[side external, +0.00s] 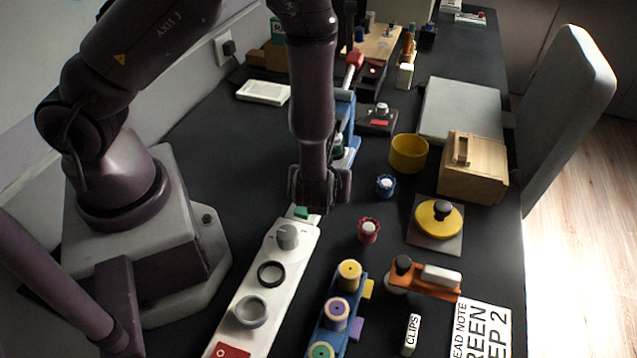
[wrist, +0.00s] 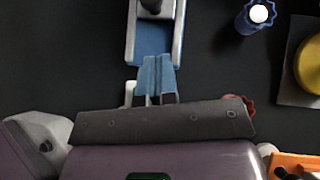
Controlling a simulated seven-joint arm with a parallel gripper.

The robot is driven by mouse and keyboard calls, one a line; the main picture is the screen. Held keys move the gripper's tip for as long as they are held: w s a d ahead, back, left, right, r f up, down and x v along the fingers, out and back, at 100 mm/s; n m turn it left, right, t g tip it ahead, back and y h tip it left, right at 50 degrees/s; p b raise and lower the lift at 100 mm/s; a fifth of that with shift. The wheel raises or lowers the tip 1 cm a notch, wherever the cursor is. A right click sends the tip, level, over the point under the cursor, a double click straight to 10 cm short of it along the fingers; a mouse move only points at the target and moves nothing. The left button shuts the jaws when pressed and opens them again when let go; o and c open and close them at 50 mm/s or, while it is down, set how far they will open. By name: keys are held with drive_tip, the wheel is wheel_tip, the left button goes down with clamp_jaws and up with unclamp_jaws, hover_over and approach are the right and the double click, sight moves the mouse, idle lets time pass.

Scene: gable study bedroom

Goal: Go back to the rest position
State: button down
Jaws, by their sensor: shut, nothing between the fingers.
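My gripper (side external: 318,203) hangs pointing down over the dark desk, just beyond the far end of the white panel in the side view. In the wrist view, the fingers of my gripper (wrist: 157,76) are together, with nothing seen between them. They show in front of the near end of a blue and grey rail-like piece (wrist: 131,42). The side view does not show clearly how high the fingertips are above the desk.
The white panel (side external: 258,296) bears a grey knob (side external: 288,237) and rings. A blue rack with spools (side external: 336,312), a red knob (side external: 368,229), a blue knob (side external: 385,186), a yellow cup (side external: 408,154) and a wooden box (side external: 473,170) stand to the right. Bare desk lies between several of them.

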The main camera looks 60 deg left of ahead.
drive_tip(key=v, duration=0.7)
drive_tip(key=s+a+r+n+h, duration=0.2)
drive_tip(key=r+n, duration=0.6)
drive_tip(key=s+a+r+n+h, duration=0.1)
drive_tip(key=s+r+n+h, duration=0.2)
drive_tip(key=r+n, duration=0.5)
drive_tip(key=s+a+r+n+h, duration=0.2)
drive_tip(key=s+r+n+h, duration=0.1)
drive_tip(key=r+n, duration=0.5)
drive_tip(key=shift+a+r+t, duration=0.15)
drive_tip(key=shift+a+t, duration=0.15)
drive_tip(key=shift+a, duration=0.05)
